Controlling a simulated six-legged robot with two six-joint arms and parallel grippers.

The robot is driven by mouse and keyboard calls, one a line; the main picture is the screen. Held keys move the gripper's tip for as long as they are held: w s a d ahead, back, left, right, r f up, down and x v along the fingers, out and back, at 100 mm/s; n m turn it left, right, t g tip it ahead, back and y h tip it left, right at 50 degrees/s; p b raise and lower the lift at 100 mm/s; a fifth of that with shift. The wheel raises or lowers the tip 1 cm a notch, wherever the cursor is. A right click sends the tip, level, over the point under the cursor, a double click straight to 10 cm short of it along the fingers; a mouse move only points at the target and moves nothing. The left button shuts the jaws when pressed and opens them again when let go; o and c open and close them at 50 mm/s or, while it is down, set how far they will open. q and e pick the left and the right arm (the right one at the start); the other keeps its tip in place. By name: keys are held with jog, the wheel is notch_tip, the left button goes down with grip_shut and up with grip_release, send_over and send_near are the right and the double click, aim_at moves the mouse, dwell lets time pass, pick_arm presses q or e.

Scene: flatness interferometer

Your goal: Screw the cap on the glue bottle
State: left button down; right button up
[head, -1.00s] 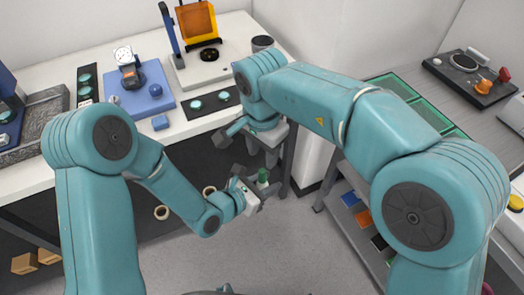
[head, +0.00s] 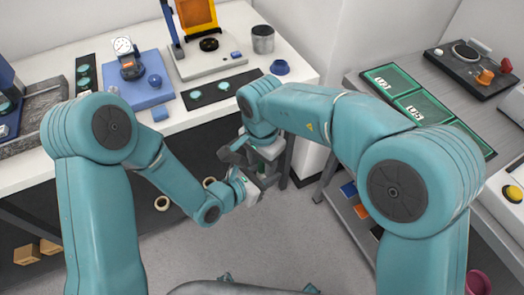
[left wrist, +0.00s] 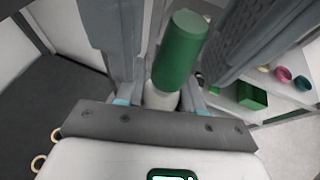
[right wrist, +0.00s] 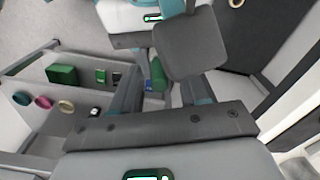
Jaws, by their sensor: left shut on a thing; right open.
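The glue bottle (left wrist: 160,99) shows as a white part low between my left fingers, with a green cylinder (left wrist: 180,50) standing above it in the left wrist view. My left gripper (head: 264,180) is shut on the bottle and holds it off the floor in front of the bench. The green cylinder also shows in the right wrist view (right wrist: 158,75), between my right fingers. My right gripper (head: 252,157) is open, just above the left one. I cannot tell whether the green cylinder is the cap, or whether it is threaded on. My fingers hide much of the bottle.
A grey table (head: 355,85) with green-bordered trays stands right. Shelves below hold small boxes. Floor in front is clear.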

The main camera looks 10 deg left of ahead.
jog(key=shift+f, duration=0.35)
grip_shut()
jog(key=m, duration=0.6)
jog(key=shift+m, duration=0.4)
jog(key=shift+o, duration=0.3)
grip_release()
